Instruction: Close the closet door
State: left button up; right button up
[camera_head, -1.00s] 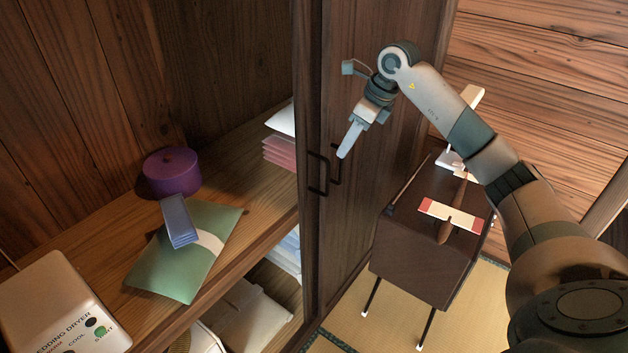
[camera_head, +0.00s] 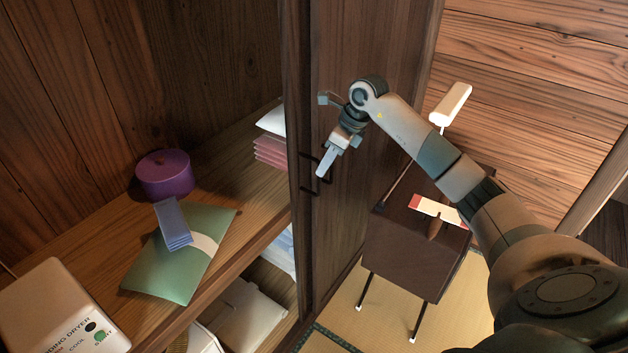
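The closet door (camera_head: 365,75) is a dark wooden panel at the middle of the head view, standing to the right of the open closet. Dark handles (camera_head: 308,172) show near its left edge. My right gripper (camera_head: 322,172) is in front of the door at the handles and partly covers them. I cannot tell whether it touches a handle, and its finger gap does not show clearly. The open closet shelf (camera_head: 243,182) is visible at left. My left gripper is out of view.
On the shelf are a purple round box (camera_head: 165,175), a green cushion (camera_head: 170,270), a blue folded item (camera_head: 172,224) and a bedding dryer (camera_head: 55,310).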

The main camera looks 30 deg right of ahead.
jog(key=p, duration=0.3)
send_over(314, 193)
jog(key=f, duration=0.7)
jog(key=shift+s+d+f, duration=0.1)
jog(key=shift+s+f, duration=0.1)
jog(key=shift+f, duration=0.2)
jog(key=shift+x, duration=0.75)
grip_shut()
